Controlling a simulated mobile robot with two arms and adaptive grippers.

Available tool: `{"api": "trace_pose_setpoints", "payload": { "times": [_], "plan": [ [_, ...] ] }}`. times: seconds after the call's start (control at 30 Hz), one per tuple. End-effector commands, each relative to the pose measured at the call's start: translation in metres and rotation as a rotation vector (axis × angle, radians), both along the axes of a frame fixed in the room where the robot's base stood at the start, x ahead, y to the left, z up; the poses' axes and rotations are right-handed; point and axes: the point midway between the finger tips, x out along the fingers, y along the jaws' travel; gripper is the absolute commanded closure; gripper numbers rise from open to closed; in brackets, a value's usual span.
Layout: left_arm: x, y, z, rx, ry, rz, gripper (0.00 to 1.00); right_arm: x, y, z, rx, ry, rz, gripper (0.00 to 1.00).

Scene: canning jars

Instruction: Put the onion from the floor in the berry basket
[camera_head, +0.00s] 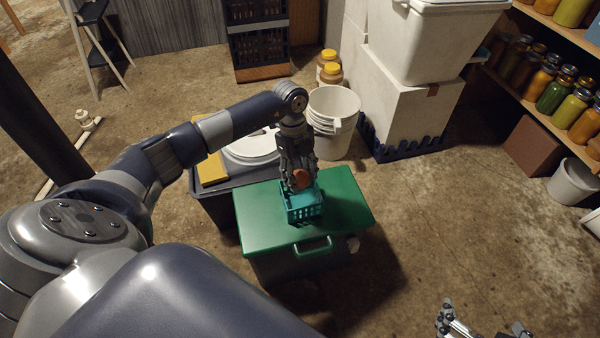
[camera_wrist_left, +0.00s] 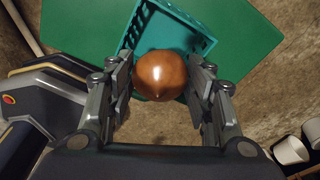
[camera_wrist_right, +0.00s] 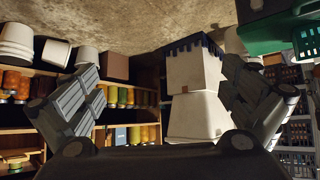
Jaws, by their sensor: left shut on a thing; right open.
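The onion (camera_head: 303,180) is round and brown-orange. My left gripper (camera_head: 297,182) is shut on it, with one finger on either side, as the left wrist view shows for the onion (camera_wrist_left: 160,76) and gripper (camera_wrist_left: 160,80). The teal berry basket (camera_head: 304,206) stands on the green lid (camera_head: 258,222) of a bin. The onion is over or at the basket's top; I cannot tell how far it is from the rim. In the left wrist view the onion partly hides the basket (camera_wrist_left: 188,22). My right gripper (camera_head: 482,325) is open and empty at the bottom right.
White buckets (camera_head: 335,108) and a grey bin with a yellow item (camera_head: 212,169) stand behind the green lid. White boxes (camera_head: 412,95) are stacked on a dark crate at the back. Jar shelves (camera_head: 550,85) line the right. The floor at right centre is clear.

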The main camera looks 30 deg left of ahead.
Motion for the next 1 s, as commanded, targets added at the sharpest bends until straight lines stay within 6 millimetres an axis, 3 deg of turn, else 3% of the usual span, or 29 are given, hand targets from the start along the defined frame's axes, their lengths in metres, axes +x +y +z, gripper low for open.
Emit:
{"api": "trace_pose_setpoints", "payload": {
  "times": [1.0],
  "plan": [
    [0.0,0.0,-0.023,0.0,0.0,0.0,0.61,0.031,0.016,0.032,0.056,-0.219,0.018,0.0]
  ]
}}
